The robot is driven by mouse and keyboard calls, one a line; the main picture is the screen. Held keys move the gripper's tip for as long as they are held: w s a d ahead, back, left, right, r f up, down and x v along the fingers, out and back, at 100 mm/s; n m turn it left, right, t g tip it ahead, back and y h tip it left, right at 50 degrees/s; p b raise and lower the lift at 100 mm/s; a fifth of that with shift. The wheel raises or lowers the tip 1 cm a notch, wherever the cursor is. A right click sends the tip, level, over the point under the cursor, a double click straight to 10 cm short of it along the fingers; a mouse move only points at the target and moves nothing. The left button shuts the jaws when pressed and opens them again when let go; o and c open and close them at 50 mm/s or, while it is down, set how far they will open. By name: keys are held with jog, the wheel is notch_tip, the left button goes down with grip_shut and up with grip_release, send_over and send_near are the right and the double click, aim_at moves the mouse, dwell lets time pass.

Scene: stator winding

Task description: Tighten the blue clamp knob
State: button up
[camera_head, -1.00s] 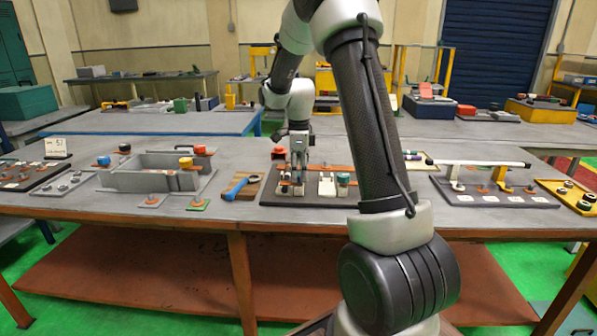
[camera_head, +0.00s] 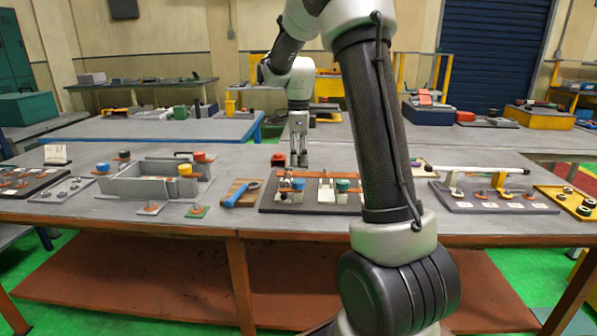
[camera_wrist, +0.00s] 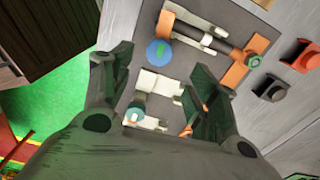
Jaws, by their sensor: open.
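The blue clamp knob (camera_head: 298,184) stands on the dark fixture board (camera_head: 268,203) on the near workbench. In the wrist view a round blue knob top (camera_wrist: 158,52) with a green mark shows beyond and between my fingers, beside a dark rod with orange end pieces. My gripper (camera_head: 299,164) is open and empty. It points down, raised above and behind the blue knob, apart from it. In the wrist view the two fingers of my gripper (camera_wrist: 163,72) are spread wide. A green-topped knob (camera_head: 343,186) stands to the right on the same board.
A blue-handled tool (camera_head: 240,193) lies left of the board. A grey tray (camera_head: 140,182) with a yellow knob (camera_head: 186,170) stands further left. A red and black block (camera_head: 278,160) is close beside my gripper. My arm hides the board's right end.

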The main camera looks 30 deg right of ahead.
notch_tip(320, 180, up, 4)
jog(key=shift+r, duration=0.25)
dwell(0.5)
jog(key=s+a+r+n+t, duration=0.1)
jog(key=s+a+n, duration=0.1)
jog(key=s+n, duration=0.6)
jog(key=s+a+r+n+t, duration=0.1)
jog(key=s+a+n+t, duration=0.1)
jog(key=s+n, duration=0.6)
jog(key=s+a+r+n+t, duration=0.1)
jog(key=s+a+n, duration=0.2)
jog(key=s+n, duration=0.4)
jog(key=shift+s+a+r+n, duration=0.25)
jog(key=shift+s+n, duration=0.15)
jog(key=shift+s, duration=3.45)
